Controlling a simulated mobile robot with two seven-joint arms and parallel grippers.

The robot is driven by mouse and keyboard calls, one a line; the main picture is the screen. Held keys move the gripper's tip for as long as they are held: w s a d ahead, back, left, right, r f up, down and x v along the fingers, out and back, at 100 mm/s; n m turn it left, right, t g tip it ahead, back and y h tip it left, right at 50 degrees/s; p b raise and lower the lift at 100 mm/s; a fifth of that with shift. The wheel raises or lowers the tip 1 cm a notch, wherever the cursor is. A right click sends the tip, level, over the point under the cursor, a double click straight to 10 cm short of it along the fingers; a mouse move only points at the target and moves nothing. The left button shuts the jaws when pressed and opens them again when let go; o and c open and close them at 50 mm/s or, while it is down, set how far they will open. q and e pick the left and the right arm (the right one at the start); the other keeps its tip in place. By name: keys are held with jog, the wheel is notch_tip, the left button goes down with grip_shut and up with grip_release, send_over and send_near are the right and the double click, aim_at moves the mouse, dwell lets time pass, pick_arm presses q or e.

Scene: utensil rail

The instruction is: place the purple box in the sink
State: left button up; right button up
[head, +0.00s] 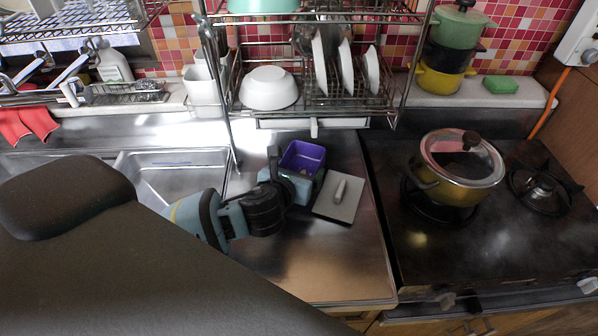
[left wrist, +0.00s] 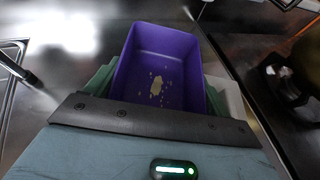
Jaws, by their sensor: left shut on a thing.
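The purple box (head: 303,157) is an open container on the steel counter, below the dish rack. In the left wrist view the purple box (left wrist: 160,70) shows its inside, with pale crumb-like marks on its floor. My left gripper (head: 290,180) is shut on the box; its green fingers (left wrist: 155,88) show at the box's two sides. I cannot tell whether the box touches the counter. The steel sink (head: 170,160) is left of the box, partly hidden by my arm. My right gripper is not in view.
A grey lid or board with a handle (head: 340,197) lies just right of the box. A wire dish rack (head: 320,105) with bowl and plates stands above and behind. The stove with a lidded pot (head: 450,190) is at the right. The front counter is clear.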

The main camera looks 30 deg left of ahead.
pick_arm(q)
jog(key=shift+f, duration=0.55)
jog(key=shift+r, duration=0.1)
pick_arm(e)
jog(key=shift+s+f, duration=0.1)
pick_arm(q)
jog(key=o, duration=1.3)
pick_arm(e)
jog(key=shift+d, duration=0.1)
pick_arm(q)
jog(key=shift+s+r, duration=0.1)
jog(key=shift+s, duration=0.2)
jog(key=p+v, duration=0.1)
jog(key=v, duration=0.9)
jog(key=shift+s+d+r, duration=0.1)
jog(key=shift+s+r, duration=0.15)
jog(key=shift+s, duration=0.4)
jog(key=shift+c, duration=0.4)
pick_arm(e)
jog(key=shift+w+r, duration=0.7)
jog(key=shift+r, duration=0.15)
